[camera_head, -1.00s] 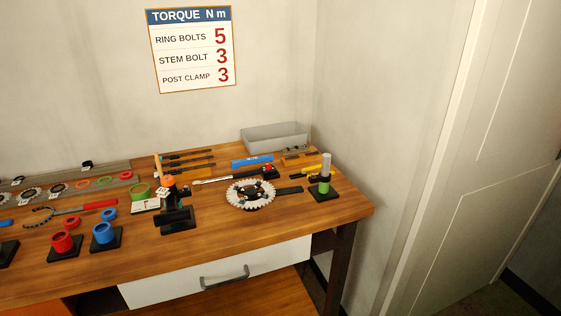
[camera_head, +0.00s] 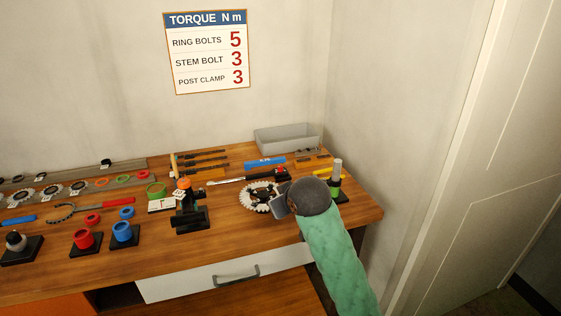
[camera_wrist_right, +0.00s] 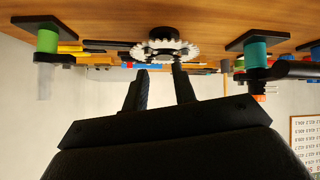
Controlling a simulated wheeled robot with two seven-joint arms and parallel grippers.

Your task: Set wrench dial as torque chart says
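The torque chart (camera_head: 207,52) hangs on the back wall. It reads ring bolts 5, stem bolt 3, post clamp 3. A long silver tool with a red and black end, which looks like the torque wrench (camera_head: 233,180), lies on the bench behind the toothed chainring (camera_head: 259,197). Its dial is too small to read. My right gripper (camera_head: 282,205) is in front of the chainring and hides part of it. In the right wrist view, seen upside down, the right gripper (camera_wrist_right: 160,70) has its fingers apart, empty, pointing toward the chainring (camera_wrist_right: 166,50). My left gripper is out of view.
A grey bin (camera_head: 286,139) stands at the back right. A black stand (camera_head: 191,210) is left of the chainring. A post on a green base (camera_head: 337,178) is partly hidden behind my right arm.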

